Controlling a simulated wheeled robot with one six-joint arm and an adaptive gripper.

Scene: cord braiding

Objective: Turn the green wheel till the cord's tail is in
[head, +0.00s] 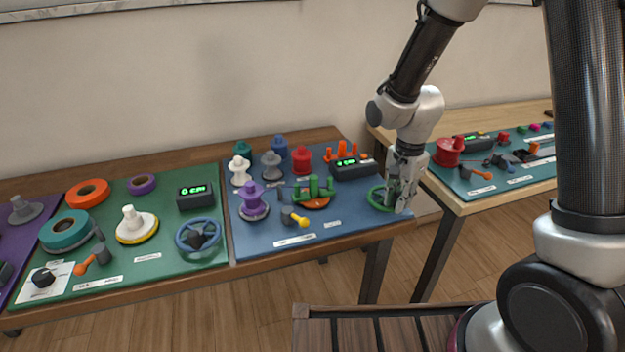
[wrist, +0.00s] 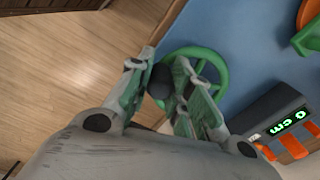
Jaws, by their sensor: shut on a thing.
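The green wheel (head: 377,200) lies at the right end of the blue mat, near the table's front right corner. It also shows in the wrist view (wrist: 222,68). My gripper (head: 398,205) is over the wheel, pointing down. In the wrist view my gripper (wrist: 165,88) is shut on the wheel's dark hub or knob (wrist: 160,82), with a finger on each side. A display (head: 352,167) behind the wheel glows green; in the wrist view it (wrist: 289,121) seems to read 0 cm. I cannot make out the cord's tail.
A green pronged piece (head: 314,188) on an orange disc stands left of the wheel. Orange prongs (head: 342,150), several spools and a yellow-handled crank (head: 300,221) share the blue mat (head: 345,225). A second table (head: 475,205) stands to the right across a narrow gap.

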